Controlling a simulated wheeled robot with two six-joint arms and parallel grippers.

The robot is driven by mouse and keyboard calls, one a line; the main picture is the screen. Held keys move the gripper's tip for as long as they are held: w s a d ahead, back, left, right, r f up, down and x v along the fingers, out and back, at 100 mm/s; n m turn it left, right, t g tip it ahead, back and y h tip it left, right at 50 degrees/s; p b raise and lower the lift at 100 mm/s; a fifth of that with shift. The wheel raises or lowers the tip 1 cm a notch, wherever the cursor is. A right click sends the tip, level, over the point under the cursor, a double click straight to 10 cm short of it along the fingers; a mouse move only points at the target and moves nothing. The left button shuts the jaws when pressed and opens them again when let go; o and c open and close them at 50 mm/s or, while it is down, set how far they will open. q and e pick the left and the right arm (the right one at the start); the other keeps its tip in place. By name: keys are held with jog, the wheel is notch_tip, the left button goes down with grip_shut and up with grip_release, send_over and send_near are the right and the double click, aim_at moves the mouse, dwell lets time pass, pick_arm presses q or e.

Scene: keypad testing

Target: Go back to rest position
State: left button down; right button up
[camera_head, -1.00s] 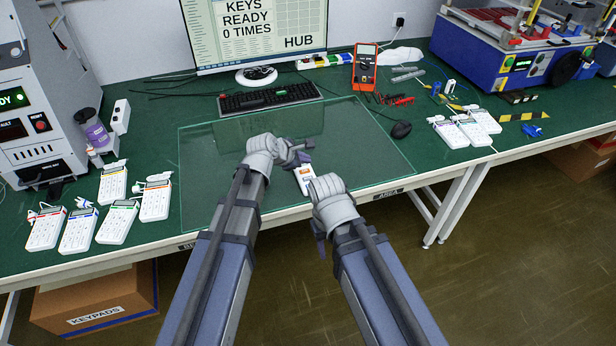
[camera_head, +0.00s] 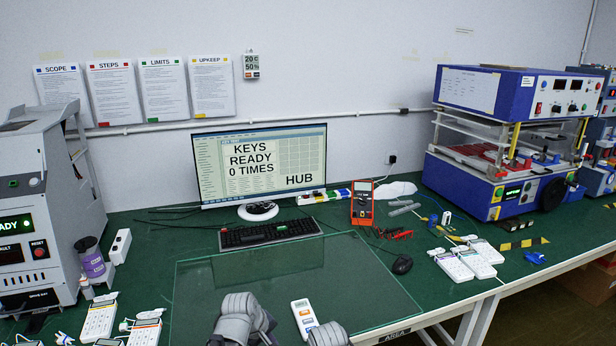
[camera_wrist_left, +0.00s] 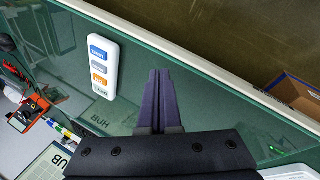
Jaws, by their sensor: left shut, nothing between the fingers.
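My left gripper (camera_wrist_left: 160,74) is shut and empty in the left wrist view, its dark purple fingers together above the glass mat (camera_wrist_left: 215,95). In the head view my left wrist shows at the bottom, left of a white remote-like device (camera_head: 305,320); the fingers cannot be made out there. The device lies on the glass mat (camera_head: 370,290), apart from the fingers. It also shows in the left wrist view (camera_wrist_left: 103,66), with blue, grey and orange labels. My right wrist just shows at the bottom edge, at the device's lower right; its fingers are out of frame.
A monitor (camera_head: 262,165) and keyboard (camera_head: 270,233) stand behind the mat. White keypads lie left (camera_head: 100,318) and right (camera_head: 454,266). Large machines stand at both sides.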

pick_arm(q)
jog(key=s+a+f+m+g+y, duration=0.2)
jog(key=s+a+m+g+y, duration=0.1)
jog(key=s+a+m, duration=0.6)
jog(key=s+d+r+m+p, duration=0.1)
jog(key=s+d+r+p, duration=0.2)
jog(key=d, duration=0.3)
jog(key=s+d+r+m+g+p, duration=0.1)
jog(key=s+d+r+m+p, duration=0.1)
jog(key=d, duration=0.4)
notch_tip(320, 180, up, 2)
jog(key=shift+s+d+r+y+p, duration=0.15)
jog(key=shift+s+d+y+p, duration=0.2)
jog(key=shift+s+p, duration=0.55)
pick_arm(e)
notch_tip(320, 180, up, 7)
pick_arm(q)
jog(key=shift+w+a, duration=0.15)
pick_arm(e)
jog(key=shift+w, duration=0.1)
